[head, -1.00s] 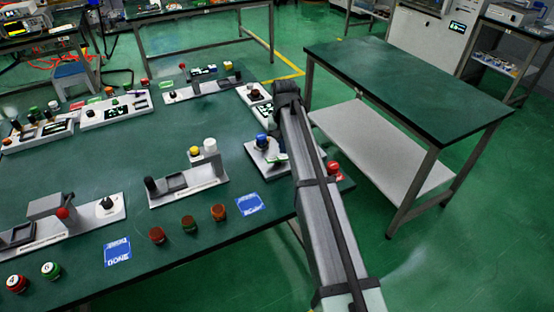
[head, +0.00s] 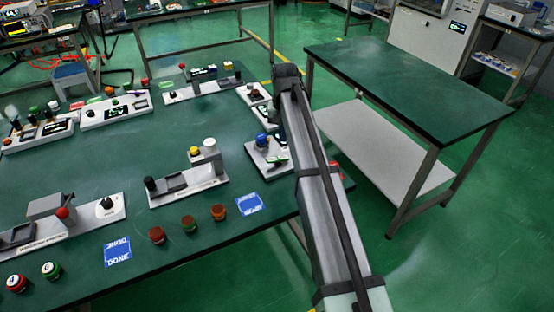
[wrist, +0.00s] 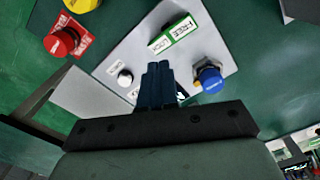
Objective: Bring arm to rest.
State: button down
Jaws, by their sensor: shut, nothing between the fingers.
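My gripper (wrist: 158,82) shows in the wrist view with its dark fingers together and nothing between them. In the head view my arm reaches from the bottom up to the right end of the green table (head: 110,175); the fingers are hidden there. The blue button (head: 262,139) shows just left of my arm. I cannot tell whether the fingers touch the panel.
A red button (wrist: 62,42) and a yellow one (wrist: 80,4) lie near the panel. Other control panels (head: 188,188) and several cylinders (head: 188,223) stand on the table. A bare side table (head: 410,85) stands to the right, with green floor between.

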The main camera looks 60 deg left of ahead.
dwell(0.3)
